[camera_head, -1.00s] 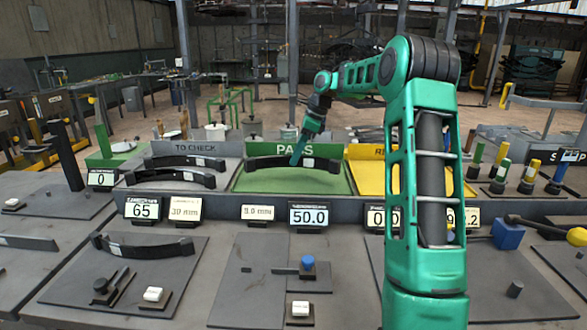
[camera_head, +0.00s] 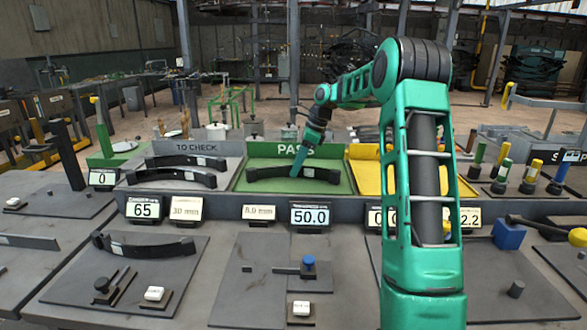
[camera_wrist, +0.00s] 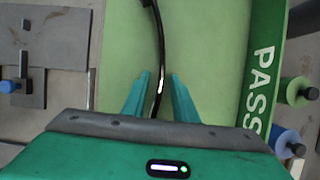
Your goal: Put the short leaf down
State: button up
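A dark curved leaf (camera_head: 262,174) with a small pale mark lies across the green PASS bay (camera_head: 255,186). My gripper (camera_head: 296,173) points down at its middle. In the wrist view the leaf (camera_wrist: 159,50) runs lengthwise between my two fingers (camera_wrist: 160,78). A gap shows on each side of it, so the fingers look open around it. The leaf's near end is hidden behind my gripper's body. In the wrist view it lies over the green bay floor (camera_wrist: 215,60).
Two dark leaves lie in the TO CHECK bay (camera_head: 230,161) at left; another (camera_head: 143,247) lies on the front-left plate. A yellow bay (camera_head: 368,178) is at right, partly behind my arm. Number displays, one reading 50.0 (camera_head: 310,216), line the ledge.

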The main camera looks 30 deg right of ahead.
jog(key=v, duration=1.2)
jog(key=s+a+f+n+g+h, duration=0.25)
jog(key=s+a+n, duration=0.6)
jog(key=s, duration=0.55)
jog(key=s+a+f+n, duration=0.1)
jog(key=s+f+n, duration=0.2)
jog(key=s, duration=0.7)
jog(key=s+a+f+n, duration=0.1)
jog(key=s+f+n, duration=0.3)
jog(key=s, duration=0.6)
jog(key=s+a+f+n, duration=0.1)
jog(key=s+f+n, duration=0.2)
jog(key=s, duration=0.7)
jog(key=shift+a+f+h, duration=0.25)
jog(key=shift+f+h, duration=0.2)
jog(key=shift+f, duration=0.2)
